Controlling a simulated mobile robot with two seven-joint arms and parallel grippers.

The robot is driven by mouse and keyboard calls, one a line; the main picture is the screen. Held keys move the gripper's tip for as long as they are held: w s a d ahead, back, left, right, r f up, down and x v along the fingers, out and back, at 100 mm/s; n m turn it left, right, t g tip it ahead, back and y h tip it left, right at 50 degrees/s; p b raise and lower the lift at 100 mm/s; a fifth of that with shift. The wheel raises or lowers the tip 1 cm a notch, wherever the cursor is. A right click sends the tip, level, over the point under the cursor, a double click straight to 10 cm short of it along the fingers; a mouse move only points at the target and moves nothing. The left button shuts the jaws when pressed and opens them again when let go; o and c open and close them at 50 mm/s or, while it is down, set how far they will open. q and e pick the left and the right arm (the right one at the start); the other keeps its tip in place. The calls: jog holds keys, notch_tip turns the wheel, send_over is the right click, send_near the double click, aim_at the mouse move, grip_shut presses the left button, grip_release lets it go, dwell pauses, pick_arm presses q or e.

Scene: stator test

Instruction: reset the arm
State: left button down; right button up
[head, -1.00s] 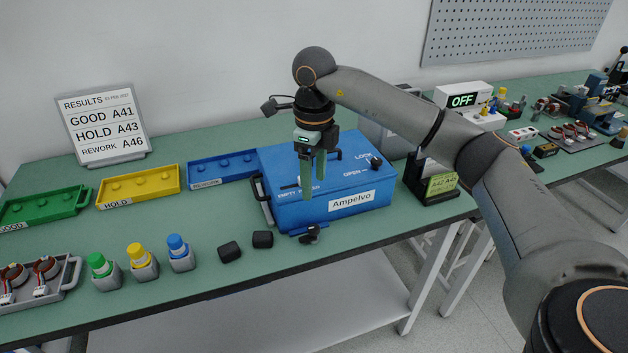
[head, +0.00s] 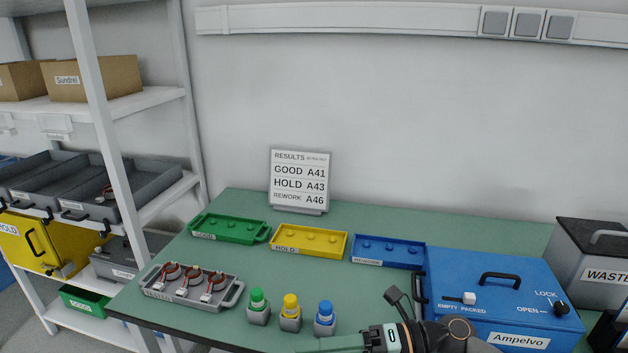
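My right gripper (head: 332,344) is at the bottom edge of the head view, pointing left, low in front of the blue Ampelvo box. A pale green finger shows from the side, partly cut off by the frame edge, so I cannot tell its opening. I see nothing held in it. The dark wrist is to its right, overlapping the lower left part of the blue box (head: 515,268). The rest of the arm is hidden below the picture. My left gripper is not in view.
Three bottles with green (head: 258,308), yellow (head: 290,314) and blue (head: 325,318) caps stand near the gripper. A grey tray (head: 237,290) holds three stators. Green (head: 220,232), yellow (head: 318,250) and blue (head: 388,260) trays lie behind. Shelving (head: 180,100) stands left; a waste bin (head: 590,262) right.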

jog(key=w+d+f+m+t+h+p, duration=0.1)
jog(key=w+d+f+m+t+h, duration=0.15)
jog(key=m+t, duration=0.75)
jog(key=w+d+f+m+t+h, duration=0.15)
jog(key=d+m+t, duration=0.35)
jog(key=m, duration=0.8)
jog(key=s+d+f+m+g+h+p, duration=0.1)
jog(key=s+d+f+m+g+h, duration=0.1)
jog(key=s+d+f+m+h, duration=0.2)
jog(key=s+d+f+m+g+h, duration=0.3)
jog(key=s+f+m+h, duration=0.3)
jog(key=f, duration=1.1)
jog(key=s+d+m, duration=0.1)
jog(key=s+m, duration=0.3)
jog(key=s, duration=0.3)
jog(key=shift+d+f+p, duration=0.35)
jog(key=shift+f, duration=0.05)
jog(key=shift+s, duration=0.1)
